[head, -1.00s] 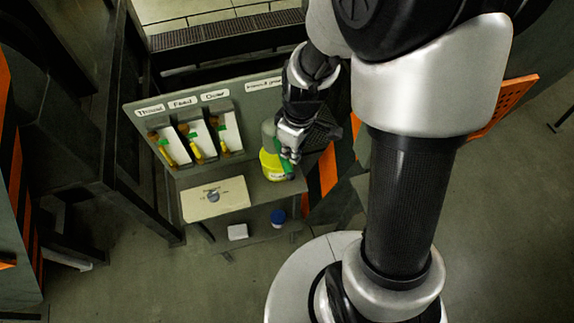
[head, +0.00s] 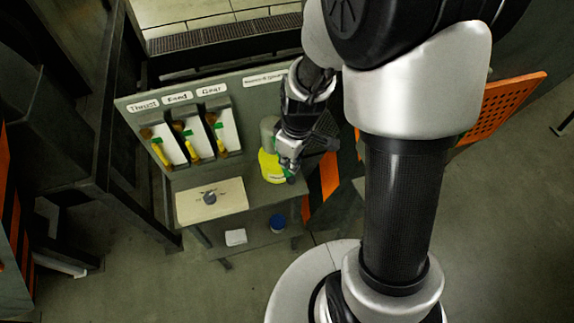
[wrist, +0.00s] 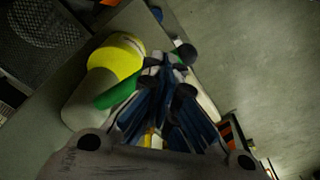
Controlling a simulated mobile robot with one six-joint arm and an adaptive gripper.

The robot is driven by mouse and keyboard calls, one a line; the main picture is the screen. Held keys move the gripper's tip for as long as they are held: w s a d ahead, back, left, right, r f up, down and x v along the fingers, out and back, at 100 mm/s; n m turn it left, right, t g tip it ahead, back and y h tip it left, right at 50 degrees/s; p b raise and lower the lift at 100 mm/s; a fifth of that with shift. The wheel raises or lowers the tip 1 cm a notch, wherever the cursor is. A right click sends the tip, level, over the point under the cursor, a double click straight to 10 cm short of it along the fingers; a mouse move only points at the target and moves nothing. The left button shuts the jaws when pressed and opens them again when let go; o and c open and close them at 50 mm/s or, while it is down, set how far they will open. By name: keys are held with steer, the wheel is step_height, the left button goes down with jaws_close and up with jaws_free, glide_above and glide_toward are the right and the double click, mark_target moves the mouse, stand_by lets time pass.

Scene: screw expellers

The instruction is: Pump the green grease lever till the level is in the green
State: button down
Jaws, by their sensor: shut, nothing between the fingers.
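The grease pump is a pale cylinder with a yellow body (head: 270,167) on the right end of the grey stand; it also shows in the wrist view (wrist: 118,58). The green lever (wrist: 118,91) runs along the pump's side, and only its end (head: 289,175) shows beside my gripper in the head view. My gripper (head: 288,164) is shut with nothing in it, against or very close to the lever; I cannot tell whether they touch. In the wrist view my fingers (wrist: 165,65) are right of the lever. I cannot see a level reading.
A panel holds three white gauges with yellow and green marks (head: 193,143), labelled Thrust, Feed and Gear. A cream box with a grey knob (head: 209,198) sits on the stand's front. A white block (head: 236,237) and a blue cap (head: 277,223) lie on the lower shelf. Orange guards (head: 502,105) stand right.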

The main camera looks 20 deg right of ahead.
step_height(320, 180, down, 2)
steer(key=shift+f+b, duration=0.1)
steer(key=shift+b, duration=0.5)
steer(key=shift+s+d+r, duration=0.35)
steer(key=shift+s+d, duration=0.15)
steer(key=shift+s, duration=0.1)
steer(key=shift+s+d+r, duration=0.3)
steer(key=shift+s+d, duration=0.2)
steer(key=shift+s, duration=0.05)
